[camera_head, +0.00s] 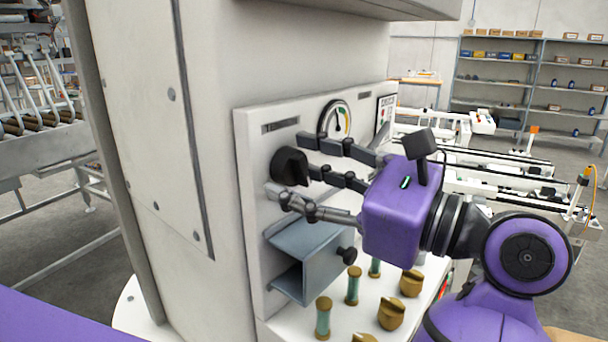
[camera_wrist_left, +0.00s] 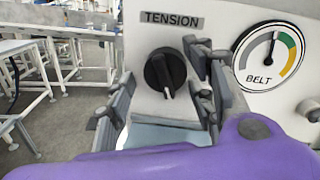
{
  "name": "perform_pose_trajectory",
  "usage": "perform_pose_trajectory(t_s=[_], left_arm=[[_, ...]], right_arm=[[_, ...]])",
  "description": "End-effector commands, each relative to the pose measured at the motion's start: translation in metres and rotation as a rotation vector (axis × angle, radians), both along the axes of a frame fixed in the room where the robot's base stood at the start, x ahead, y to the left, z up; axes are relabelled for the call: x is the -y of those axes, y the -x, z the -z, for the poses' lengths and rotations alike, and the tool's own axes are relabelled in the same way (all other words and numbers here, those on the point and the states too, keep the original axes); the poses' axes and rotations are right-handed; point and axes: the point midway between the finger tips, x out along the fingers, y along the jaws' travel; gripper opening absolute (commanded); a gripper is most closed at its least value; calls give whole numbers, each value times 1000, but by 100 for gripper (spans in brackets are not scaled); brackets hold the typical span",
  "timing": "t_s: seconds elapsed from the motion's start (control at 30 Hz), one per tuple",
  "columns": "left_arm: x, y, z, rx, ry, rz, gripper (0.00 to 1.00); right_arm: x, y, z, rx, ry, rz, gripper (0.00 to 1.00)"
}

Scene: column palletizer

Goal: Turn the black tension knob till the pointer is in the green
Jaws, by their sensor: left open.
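The black tension knob (camera_head: 289,166) sits on a pale panel below and left of the gauge. In the left wrist view the knob (camera_wrist_left: 165,73) is under the TENSION label, its white mark pointing down. The round BELT gauge (camera_wrist_left: 268,57) has a dark pointer standing nearly upright, just left of the green band, with yellow beyond. The gauge also shows in the head view (camera_head: 335,120). My left gripper (camera_head: 297,168) is open in front of the panel, its fingers to either side of the knob with gaps visible. My right gripper is out of view.
A blue-grey bracket (camera_head: 308,262) with a small black knob juts out below the tension knob. Several brass-capped green cylinders (camera_head: 353,286) and brass pieces (camera_head: 411,283) stand on the white ledge under my gripper. Shelves (camera_head: 540,85) and conveyors are far behind.

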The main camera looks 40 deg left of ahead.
Motion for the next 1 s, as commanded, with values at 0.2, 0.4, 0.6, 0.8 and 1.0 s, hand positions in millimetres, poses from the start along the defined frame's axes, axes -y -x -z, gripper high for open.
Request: perform_pose_trajectory(t_s=[0.2,0.4,0.6,0.8,1.0], left_arm=[[5,-1,-1,1,-2,4,49],[38,-5,0,-1,-2,7,49],[81,-8,3,-2,-1,4,49],[110,-10,4,0,0,1,49],[120,-11,5,1,0,1,49]], right_arm=[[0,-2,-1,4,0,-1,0],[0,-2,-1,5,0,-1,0],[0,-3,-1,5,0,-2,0],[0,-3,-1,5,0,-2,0],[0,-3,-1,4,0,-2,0]])
